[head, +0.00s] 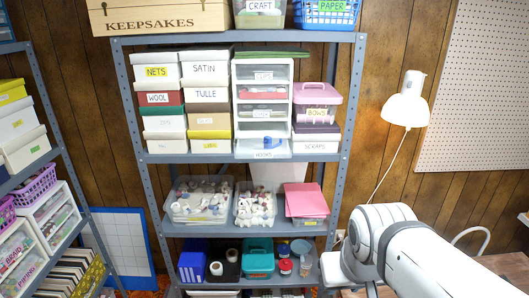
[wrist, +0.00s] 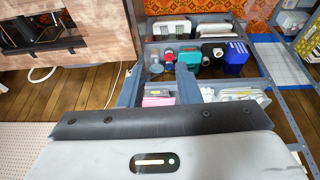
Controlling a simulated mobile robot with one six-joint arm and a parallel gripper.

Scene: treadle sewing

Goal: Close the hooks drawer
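The hooks drawer (head: 264,154) is the lowest drawer of a white drawer unit (head: 234,100) on the metal shelf in the head view. Its front sits forward of the drawers above, so it is pulled out. A small blue item (head: 269,142) shows inside it. In the wrist view a light grey housing with a dark strip (wrist: 155,145), part of my gripper, fills the bottom. My arm is at the lower right in the head view, apart from the drawer. The hooks drawer cannot be made out in the wrist view.
Labelled boxes (head: 208,95) stand left of the unit. A pink bows box (head: 317,94) and a scraps box (head: 316,142) stand right. Bins (head: 200,207) and a pink folder (head: 305,199) are on the shelf below. A lamp (head: 407,101) hangs on the right wall.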

